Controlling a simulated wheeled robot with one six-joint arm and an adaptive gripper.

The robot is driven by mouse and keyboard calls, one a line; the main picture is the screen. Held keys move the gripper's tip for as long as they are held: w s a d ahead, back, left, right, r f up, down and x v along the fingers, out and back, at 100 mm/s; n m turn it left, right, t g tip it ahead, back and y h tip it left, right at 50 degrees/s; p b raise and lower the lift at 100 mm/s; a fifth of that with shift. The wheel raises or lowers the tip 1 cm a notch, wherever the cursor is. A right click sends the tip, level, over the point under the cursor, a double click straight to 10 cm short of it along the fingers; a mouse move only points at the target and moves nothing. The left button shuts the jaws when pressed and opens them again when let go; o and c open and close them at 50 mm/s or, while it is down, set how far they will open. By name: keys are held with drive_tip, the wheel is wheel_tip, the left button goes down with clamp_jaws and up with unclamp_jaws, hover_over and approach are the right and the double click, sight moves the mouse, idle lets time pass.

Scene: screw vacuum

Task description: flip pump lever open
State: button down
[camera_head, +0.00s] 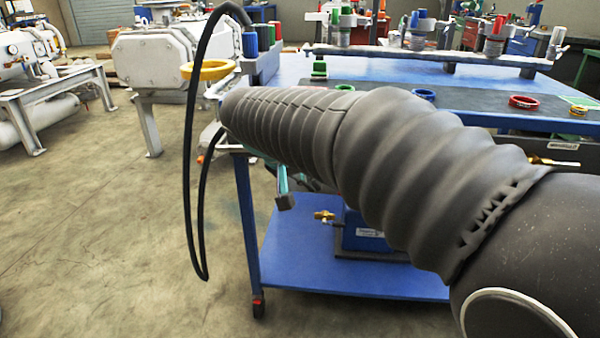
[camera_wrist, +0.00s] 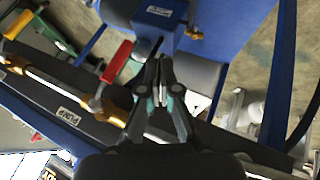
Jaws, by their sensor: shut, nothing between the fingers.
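In the wrist view, the red pump lever (camera_wrist: 117,62) stands up from a brass valve (camera_wrist: 98,103) on a pipe beside a "PUMP" label (camera_wrist: 68,116). My gripper (camera_wrist: 160,68) is shut and empty. In the picture it is just right of the red lever, with a small gap between them. In the head view my dark arm covers the lever and most of the gripper.
A blue pump box (camera_head: 372,238) with a brass fitting stands on the lower shelf (camera_head: 300,270) of the blue bench (camera_head: 290,68). A black hose (camera_head: 188,190) hangs left of my arm. A yellow handle (camera_wrist: 18,25) lies further left along the pipe.

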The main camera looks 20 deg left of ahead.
drive_tip(key=d, duration=0.1)
drive_tip(key=w+d, duration=0.1)
drive_tip(key=d, duration=0.1)
drive_tip(key=shift+w+d+r, duration=0.1)
drive_tip(key=shift+w+r, duration=0.05)
drive_tip(key=shift+r, duration=0.05)
idle(0.4)
drive_tip(key=shift+f+h, duration=0.1)
drive_tip(key=shift+h, duration=0.2)
